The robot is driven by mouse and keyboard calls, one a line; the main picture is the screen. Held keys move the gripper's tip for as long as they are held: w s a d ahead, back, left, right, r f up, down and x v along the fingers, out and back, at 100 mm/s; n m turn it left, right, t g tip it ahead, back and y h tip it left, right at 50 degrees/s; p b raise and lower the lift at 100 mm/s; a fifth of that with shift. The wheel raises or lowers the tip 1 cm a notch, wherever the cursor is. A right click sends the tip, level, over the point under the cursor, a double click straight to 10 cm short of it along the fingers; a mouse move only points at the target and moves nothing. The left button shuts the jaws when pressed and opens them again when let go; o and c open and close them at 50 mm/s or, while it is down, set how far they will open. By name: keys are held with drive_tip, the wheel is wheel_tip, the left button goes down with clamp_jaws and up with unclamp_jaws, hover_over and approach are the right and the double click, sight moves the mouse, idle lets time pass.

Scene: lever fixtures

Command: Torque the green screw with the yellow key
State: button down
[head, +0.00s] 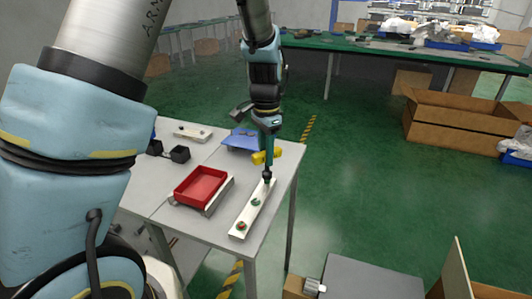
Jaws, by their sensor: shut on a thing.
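My gripper (267,148) points down over the right part of the grey table and is shut on the yellow key (262,158). Below the yellow part a dark shaft reaches down to the far end of a pale bar (248,219). The bar lies near the table's right edge and carries green screws. A green screw (257,202) shows at the bar's middle, and another, with some red on it, is at its near end (241,226). The shaft tip hides most of the bar's far end; I cannot tell whether it is seated on a screw there.
A red tray (201,185) on a pale holder stands left of the bar. A blue tray (240,140) lies behind it. Small black blocks (180,153) and another pale bar (193,133) are at the back left. Cardboard boxes (455,122) stand on the floor at right.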

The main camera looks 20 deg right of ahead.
drive_tip(key=shift+f+b, duration=0.5)
drive_tip(key=shift+f, duration=0.4)
drive_tip(key=m, duration=0.4)
drive_tip(key=shift+w+r+m, duration=0.1)
drive_tip(key=shift+m, duration=0.3)
drive_tip(key=m, duration=0.5)
drive_tip(key=shift+w, duration=0.1)
drive_tip(key=m, duration=0.6)
drive_tip(key=shift+m, duration=0.3)
drive_tip(key=m, duration=0.6)
drive_tip(key=shift+d+m, duration=0.2)
drive_tip(key=shift+m, duration=0.1)
drive_tip(key=shift+r+p, duration=0.85)
drive_tip(key=shift+p, duration=0.25)
